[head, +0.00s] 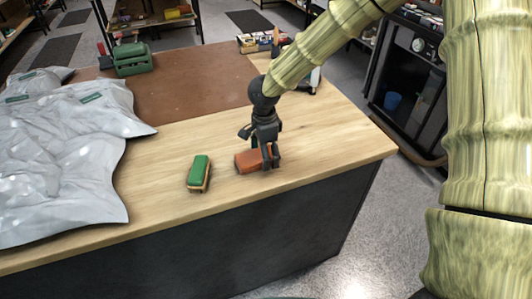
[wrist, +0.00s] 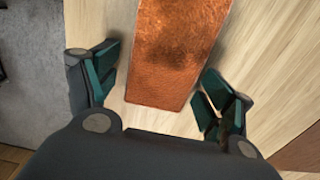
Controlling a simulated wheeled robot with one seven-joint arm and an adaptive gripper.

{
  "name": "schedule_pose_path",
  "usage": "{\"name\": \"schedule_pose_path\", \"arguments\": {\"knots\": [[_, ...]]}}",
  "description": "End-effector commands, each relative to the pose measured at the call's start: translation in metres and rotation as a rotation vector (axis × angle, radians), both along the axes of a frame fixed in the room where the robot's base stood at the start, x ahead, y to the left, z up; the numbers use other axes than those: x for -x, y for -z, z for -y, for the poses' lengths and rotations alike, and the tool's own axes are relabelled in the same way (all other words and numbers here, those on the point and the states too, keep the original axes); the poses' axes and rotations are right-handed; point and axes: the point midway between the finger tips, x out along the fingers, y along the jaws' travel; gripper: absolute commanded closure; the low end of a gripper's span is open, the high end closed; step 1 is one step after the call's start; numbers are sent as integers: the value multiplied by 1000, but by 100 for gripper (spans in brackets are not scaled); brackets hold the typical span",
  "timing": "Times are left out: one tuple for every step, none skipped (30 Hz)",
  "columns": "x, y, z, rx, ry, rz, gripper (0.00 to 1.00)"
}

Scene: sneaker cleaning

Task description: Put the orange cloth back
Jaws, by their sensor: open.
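The orange cloth (head: 248,161) looks like a folded block and lies on the wooden table near its front edge. In the wrist view the cloth (wrist: 176,50) lies lengthwise between the two fingers of my gripper (wrist: 157,98). My gripper (head: 264,158) is open, pointing down over the right end of the cloth. Gaps show between the cloth and both fingers in the wrist view. The far end of the cloth is cut off there, and my gripper hides part of it in the head view.
A green-topped brush (head: 199,171) lies left of the cloth on the table (head: 320,150). Grey plastic bags (head: 70,150) cover the left side. A brown mat (head: 190,85), a green box (head: 132,60) and a small organiser (head: 258,42) are at the back. The table right of my gripper is clear.

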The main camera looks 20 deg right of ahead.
Motion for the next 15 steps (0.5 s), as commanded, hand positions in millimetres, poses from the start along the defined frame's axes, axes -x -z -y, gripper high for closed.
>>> {"name": "schedule_pose_path", "arguments": {"knots": [[0, -1, 0, 0, 0, 0, 18], [0, -2, 0, 0, 0, 1, 18], [0, -4, 0, -1, 1, 1, 18], [0, -7, 0, -1, 1, 1, 18], [-1, -11, 0, -1, 1, 2, 18], [-1, -16, 0, -1, 1, 3, 18], [-1, -21, 0, -2, 2, 3, 18], [-1, -25, 0, -2, 2, 2, 18], [-1, -33, 0, -3, 2, 3, 18], [-1, -38, 0, -2, 1, 3, 18], [-1, -44, 0, -2, 2, 4, 18], [-1, -51, 0, -2, 2, 3, 18], [-1, -57, 0, -3, 2, 4, 18], [-1, -63, 0, -2, 1, 3, 18], [-1, -70, 0, -2, 1, 4, 18]]}}
